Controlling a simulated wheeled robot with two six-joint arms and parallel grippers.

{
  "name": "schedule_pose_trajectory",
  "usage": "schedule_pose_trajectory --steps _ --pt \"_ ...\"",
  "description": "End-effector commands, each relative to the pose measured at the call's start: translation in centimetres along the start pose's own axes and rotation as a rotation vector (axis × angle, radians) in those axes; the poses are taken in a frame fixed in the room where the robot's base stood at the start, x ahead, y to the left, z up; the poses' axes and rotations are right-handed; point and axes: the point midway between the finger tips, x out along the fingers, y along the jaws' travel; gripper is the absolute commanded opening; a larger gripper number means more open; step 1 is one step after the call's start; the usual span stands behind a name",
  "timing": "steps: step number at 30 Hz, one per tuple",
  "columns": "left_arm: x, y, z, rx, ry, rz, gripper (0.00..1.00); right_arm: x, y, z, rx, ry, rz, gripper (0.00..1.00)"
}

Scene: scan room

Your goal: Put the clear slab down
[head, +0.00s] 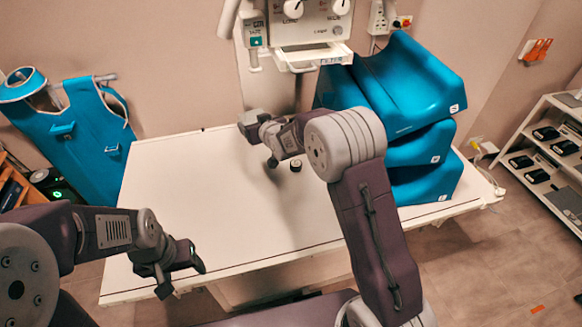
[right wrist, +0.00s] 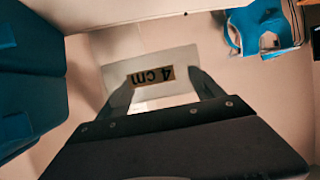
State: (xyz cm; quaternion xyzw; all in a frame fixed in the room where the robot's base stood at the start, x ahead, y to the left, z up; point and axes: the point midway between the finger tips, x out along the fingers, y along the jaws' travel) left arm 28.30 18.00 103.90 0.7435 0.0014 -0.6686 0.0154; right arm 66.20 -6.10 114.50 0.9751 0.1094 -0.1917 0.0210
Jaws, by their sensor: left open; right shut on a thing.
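The clear slab (right wrist: 183,61) is a see-through plate with an upside-down "4 cm" label in the right wrist view. It sits between the two fingers of my right gripper (right wrist: 160,90), which is shut on it. In the head view my right gripper (head: 258,141) is over the far middle part of the white table (head: 190,220). The slab cannot be made out there, and I cannot tell its height above the table. My left gripper (head: 181,279) is open and empty near the table's front left edge.
Blue wedge cushions (head: 415,85) are stacked at the table's right end. A machine with knobs (head: 312,20) hangs behind. A blue apron (head: 85,135) is at left. The table's left half looks clear.

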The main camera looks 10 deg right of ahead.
Motion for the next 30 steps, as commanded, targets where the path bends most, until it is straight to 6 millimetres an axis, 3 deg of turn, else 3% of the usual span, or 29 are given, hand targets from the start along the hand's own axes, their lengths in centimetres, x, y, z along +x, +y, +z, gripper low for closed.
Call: schedule_pose_trajectory --steps 1,3,6,10,17,24,30 --pt "4.2 -0.1 0.4 0.0 0.0 0.0 0.66 1.7 2.4 3.6 0.014 0.004 0.031 0.08" --pt "6.9 -0.1 0.7 0.0 0.0 0.0 0.66 2.7 5.5 5.7 0.029 0.005 0.069 0.08" --pt "10.0 -0.2 1.0 0.0 0.0 0.0 0.66 3.6 9.5 8.3 0.048 0.004 0.119 0.08" --pt "12.0 -0.2 1.2 0.0 0.0 0.0 0.66 3.9 12.8 9.9 0.063 0.004 0.161 0.08" --pt "12.0 -0.2 1.2 0.0 0.001 0.0 0.66 3.8 14.0 10.2 0.069 0.001 0.176 0.08" --pt "12.2 -0.2 1.2 0.0 0.001 0.0 0.66 5.7 14.0 14.8 0.069 -0.002 0.176 0.08" --pt "12.1 -0.2 1.2 0.0 0.001 0.0 0.66 6.1 14.0 15.7 0.068 0.003 0.175 0.08"
